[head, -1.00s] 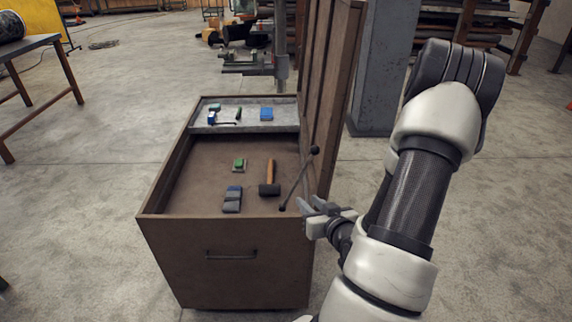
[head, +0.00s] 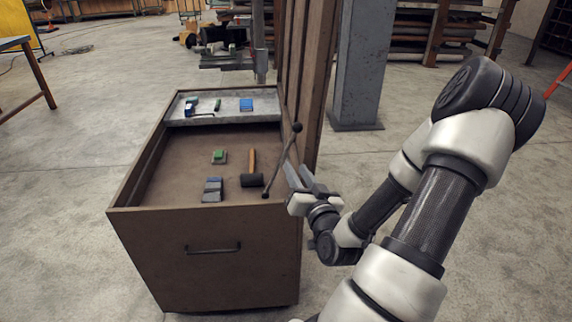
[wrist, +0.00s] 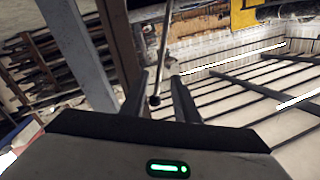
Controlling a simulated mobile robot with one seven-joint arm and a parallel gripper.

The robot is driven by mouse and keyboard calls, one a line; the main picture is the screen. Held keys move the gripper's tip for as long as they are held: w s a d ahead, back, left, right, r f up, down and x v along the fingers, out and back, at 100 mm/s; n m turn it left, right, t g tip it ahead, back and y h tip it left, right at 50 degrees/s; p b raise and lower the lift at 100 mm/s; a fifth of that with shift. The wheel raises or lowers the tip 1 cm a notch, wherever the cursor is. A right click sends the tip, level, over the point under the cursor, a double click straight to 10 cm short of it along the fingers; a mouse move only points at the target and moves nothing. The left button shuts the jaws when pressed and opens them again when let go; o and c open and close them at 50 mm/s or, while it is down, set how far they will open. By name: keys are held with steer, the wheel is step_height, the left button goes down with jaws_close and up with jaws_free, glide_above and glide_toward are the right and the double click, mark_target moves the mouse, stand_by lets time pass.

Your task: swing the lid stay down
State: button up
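The lid stay (head: 281,162) is a thin dark rod with a ball at each end. It stands tilted at the chest's right side, its upper ball beside the raised brown lid (head: 309,80). My gripper (head: 295,165) is just right of the stay, its fingers apart and pointing up and away from the head camera. In the wrist view, the stay (wrist: 161,55) shows between the two open fingertips (wrist: 160,75), with one ball end low between the fingers. I see no finger closed on it, and cannot tell whether either touches it.
The open brown chest (head: 203,250) holds a hammer (head: 252,170), a grey-blue block (head: 213,190), a green block (head: 219,156) and a grey tray (head: 225,109) with small items. A grey column (head: 358,65) stands behind the lid. The floor left of the chest is clear.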

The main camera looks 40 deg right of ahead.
mark_target(286, 151)
steer(key=x, duration=1)
steer(key=shift+d, duration=0.1)
jaws_close()
